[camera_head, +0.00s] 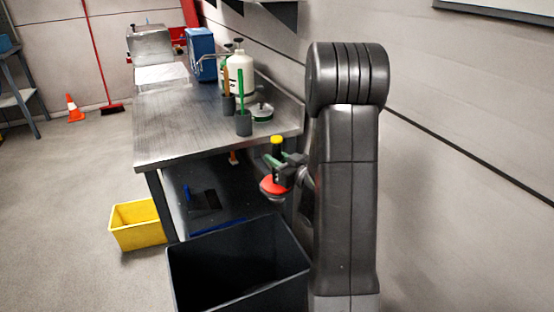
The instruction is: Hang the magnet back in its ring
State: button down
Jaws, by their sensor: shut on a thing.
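The magnet (274,187) appears as a red disc at the bottom with a yellow cap (277,140) on top, roughly upright. My gripper (283,168) is shut on it between cap and disc, with green parts at the jaws. It holds the magnet off the near right corner of the steel bench, above the dark open bin. My arm hides part of the area to the right. I cannot clearly make out the ring; a small orange piece (233,157) shows below the bench's front edge, too small to identify.
The steel bench (180,122) carries dark cups (243,123) with sticks, a round metal tin (262,111), white bottles (240,72) and a blue box (201,52). A dark bin (205,285) stands in front, a yellow crate (138,224) at left.

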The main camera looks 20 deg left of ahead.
jog(key=c, duration=1.1)
grip_release()
jog(key=shift+d, duration=0.1)
jog(key=b+v, duration=0.1)
jog(key=v, duration=1.2)
jog(key=shift+s+d, duration=0.25)
jog(key=shift+d, duration=0.05)
jog(key=shift+a, duration=0.1)
jog(key=p+x, duration=0.1)
jog(key=x, duration=1.3)
jog(key=shift+r, duration=0.1)
jog(key=shift+d, duration=0.2)
